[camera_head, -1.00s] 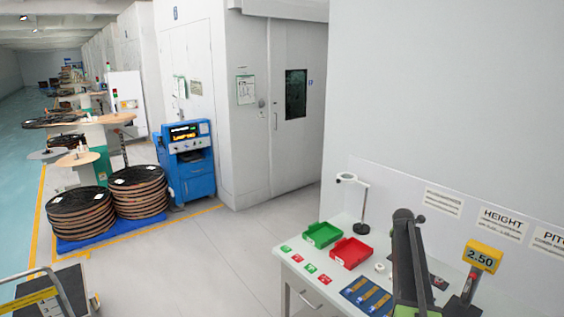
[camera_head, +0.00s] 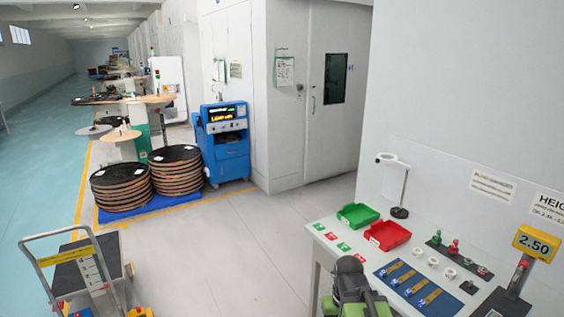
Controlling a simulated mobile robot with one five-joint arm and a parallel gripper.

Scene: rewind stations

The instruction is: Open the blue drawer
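A blue cabinet (camera_head: 225,145) stands on the floor in the middle distance, left of the white door. It has a lit display on top, an open-looking dark recess below it and a plain blue front lower down. The drawer's outline and handle are too small to make out, and its front looks closed. My arm, dark grey and green, shows at the bottom right in front of the worktable. Its fingers cannot be seen, and it is far from the cabinet.
Stacked reels (camera_head: 121,187) lie on a blue pallet left of the cabinet. A trolley (camera_head: 70,275) stands at the near left. A worktable (camera_head: 330,247) with a green tray (camera_head: 358,216) and a red tray (camera_head: 388,236) fills the right. Grey floor (camera_head: 240,240) between is clear.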

